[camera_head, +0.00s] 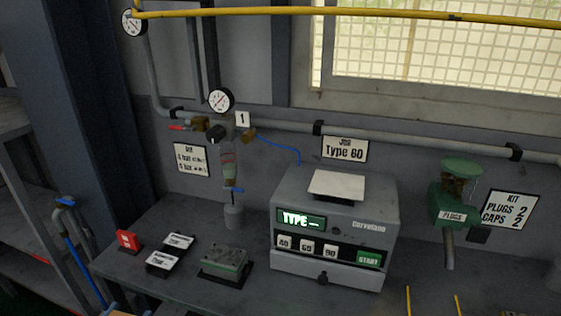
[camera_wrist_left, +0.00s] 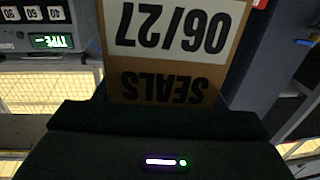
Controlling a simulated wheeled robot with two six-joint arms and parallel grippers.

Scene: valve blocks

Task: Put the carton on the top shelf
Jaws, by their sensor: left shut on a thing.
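The carton (camera_wrist_left: 178,50) is brown cardboard with a white label; it reads "06/27" and "SEALS", upside down in the left wrist view. My left gripper (camera_wrist_left: 165,108) is shut on the carton, its dark body filling the bottom of that view. The fingertips are hidden. In the head view only a small tan sliver shows at the bottom edge, left of the middle; I cannot tell if it is the carton. A grey shelf unit (camera_head: 14,122) stands at the left edge of the head view, partly cut off. My right gripper is not in view.
A grey bench carries the Type machine (camera_head: 335,225), a green block (camera_head: 225,262), black label blocks (camera_head: 170,250) and a red block (camera_head: 128,241). A dark column (camera_head: 65,110) rises beside the shelf unit. A yellow pipe (camera_head: 350,12) crosses the top.

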